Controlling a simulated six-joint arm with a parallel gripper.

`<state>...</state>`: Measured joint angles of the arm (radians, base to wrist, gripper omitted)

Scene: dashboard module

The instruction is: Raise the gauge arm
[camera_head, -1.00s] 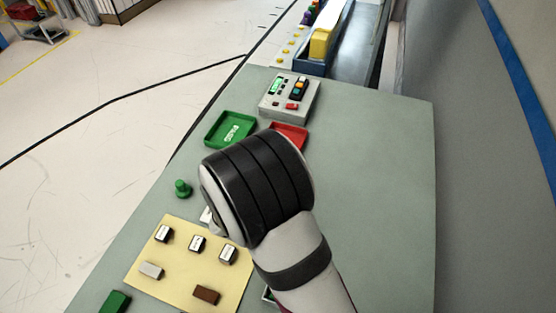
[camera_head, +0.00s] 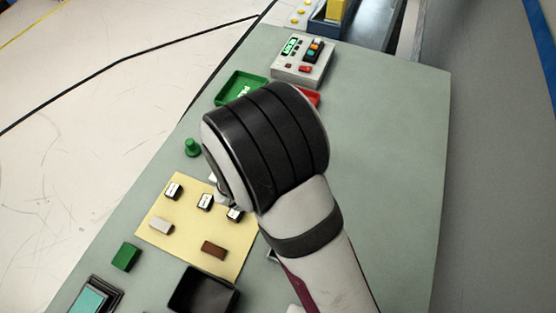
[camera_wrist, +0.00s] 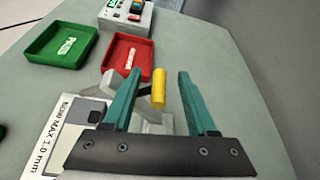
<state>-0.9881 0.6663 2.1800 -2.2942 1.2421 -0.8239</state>
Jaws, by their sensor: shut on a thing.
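In the wrist view, the gauge (camera_wrist: 108,84) is a grey body beside a white label plate (camera_wrist: 75,125) reading "MAX 1.0 mm". Its dark arm carries a yellow cylindrical grip (camera_wrist: 158,88). My gripper (camera_wrist: 158,80) has teal fingers on either side of the yellow grip and is shut on it, though the exact contact is hard to see. The grip stands about upright in this picture. In the head view, my own wrist hides the gauge and my fingers.
A green tray (camera_wrist: 60,45) and a red tray (camera_wrist: 128,57) lie beyond the gauge, with a button box (camera_head: 303,60) behind them. A green knob (camera_head: 192,148), a yellow mat (camera_head: 170,225) with small blocks and a black bin (camera_head: 203,290) stand left and nearer. The panel's right side is clear.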

